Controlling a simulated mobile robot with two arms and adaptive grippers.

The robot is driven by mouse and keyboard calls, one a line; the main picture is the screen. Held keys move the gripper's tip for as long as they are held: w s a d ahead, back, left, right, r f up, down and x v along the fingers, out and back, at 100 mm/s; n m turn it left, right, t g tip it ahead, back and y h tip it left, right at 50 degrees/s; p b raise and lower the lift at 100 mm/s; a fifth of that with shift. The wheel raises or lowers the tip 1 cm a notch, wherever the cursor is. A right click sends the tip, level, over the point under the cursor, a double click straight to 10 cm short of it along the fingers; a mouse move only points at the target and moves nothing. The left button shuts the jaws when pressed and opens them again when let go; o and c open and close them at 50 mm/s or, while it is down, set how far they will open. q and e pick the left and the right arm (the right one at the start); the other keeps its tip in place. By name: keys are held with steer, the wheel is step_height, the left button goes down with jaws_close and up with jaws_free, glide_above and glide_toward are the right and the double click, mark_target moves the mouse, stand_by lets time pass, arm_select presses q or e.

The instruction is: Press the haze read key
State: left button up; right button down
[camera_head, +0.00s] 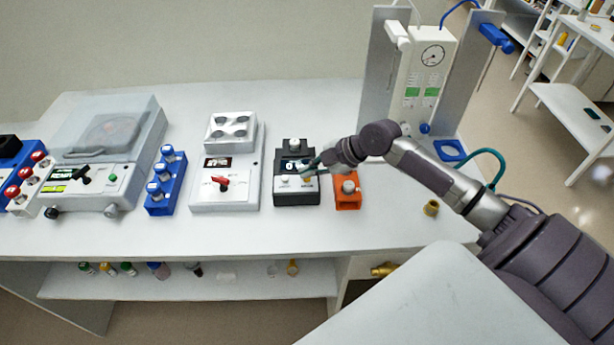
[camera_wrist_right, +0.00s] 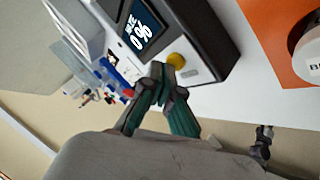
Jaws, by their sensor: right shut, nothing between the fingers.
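The dark meter (camera_head: 297,195) with a lit display (camera_head: 291,166) stands on the bench, left of the orange block. A yellow key (camera_wrist_right: 176,60) sits on its pale front panel beside the display in the right wrist view. In the head view the yellow key (camera_head: 307,180) lies just below my right gripper (camera_head: 308,168). The key's label is too small to read. In the right wrist view my right gripper (camera_wrist_right: 161,74) is shut and empty, its tips close beside the yellow key. I cannot tell whether they touch it. My left gripper is out of view.
An orange block (camera_head: 346,201) with a round white-topped part stands right of the meter. A white unit with a red knob (camera_head: 222,184) stands left of it, then a blue vial rack (camera_head: 165,190). A tall gauge stand (camera_head: 424,75) is behind.

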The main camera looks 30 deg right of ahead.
mark_target(309, 179)
stand_by(0.4)
steer(key=shift+r+p, duration=0.6)
steer(key=shift+r, duration=0.15)
steer(key=shift+r, duration=0.1)
step_height(309, 179, up, 5)
steer(key=p, duration=0.3)
steer(key=shift+p, duration=0.4)
